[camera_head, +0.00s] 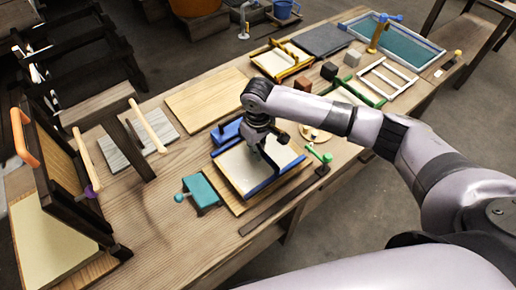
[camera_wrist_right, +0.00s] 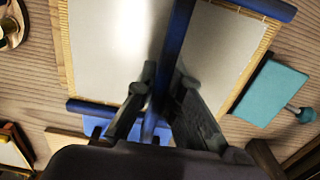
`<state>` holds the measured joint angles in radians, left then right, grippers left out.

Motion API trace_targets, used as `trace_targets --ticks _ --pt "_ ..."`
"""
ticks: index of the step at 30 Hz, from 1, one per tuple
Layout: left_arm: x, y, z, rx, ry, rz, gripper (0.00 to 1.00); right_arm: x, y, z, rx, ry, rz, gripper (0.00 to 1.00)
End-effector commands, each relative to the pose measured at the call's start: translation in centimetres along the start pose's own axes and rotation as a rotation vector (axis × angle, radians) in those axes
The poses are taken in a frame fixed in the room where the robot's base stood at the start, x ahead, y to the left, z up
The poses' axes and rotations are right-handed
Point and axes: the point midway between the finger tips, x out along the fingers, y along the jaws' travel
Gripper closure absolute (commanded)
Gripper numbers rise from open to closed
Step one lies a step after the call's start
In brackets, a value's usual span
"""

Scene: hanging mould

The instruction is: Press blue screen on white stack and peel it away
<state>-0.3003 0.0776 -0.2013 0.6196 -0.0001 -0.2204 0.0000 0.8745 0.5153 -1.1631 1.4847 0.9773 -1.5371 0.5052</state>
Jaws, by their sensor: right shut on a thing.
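The blue screen lies low and about flat, with a blue bar along its front edge (camera_head: 272,178) and yellowish slatted sides (camera_wrist_right: 66,60). In the right wrist view a blue bar (camera_wrist_right: 178,45) runs across the middle of the white surface. My right gripper (camera_wrist_right: 155,105) is shut on this bar from above; its fingers hide part of it. In the head view the gripper (camera_head: 262,150) is over the middle of the white surface (camera_head: 240,170). I cannot tell whether this white is the stack or a sheet on the screen, nor whether they touch. My left gripper is not in view.
A teal block with a knob (camera_head: 201,190) stands left of the screen, and a blue block (camera_head: 226,131) behind it. A dark upright frame (camera_head: 60,165) with an orange handle is at the left. Trays, small blocks and frames crowd the back right. A bare wooden board (camera_head: 205,97) lies behind.

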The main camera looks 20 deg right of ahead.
Motion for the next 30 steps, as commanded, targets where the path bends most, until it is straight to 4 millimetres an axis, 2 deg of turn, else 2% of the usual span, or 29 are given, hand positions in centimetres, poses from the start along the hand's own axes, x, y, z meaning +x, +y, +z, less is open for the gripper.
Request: trace_targets --ticks 30 --pt "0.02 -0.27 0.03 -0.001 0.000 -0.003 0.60 0.62 -0.02 -0.01 0.000 0.000 -0.001 1.00"
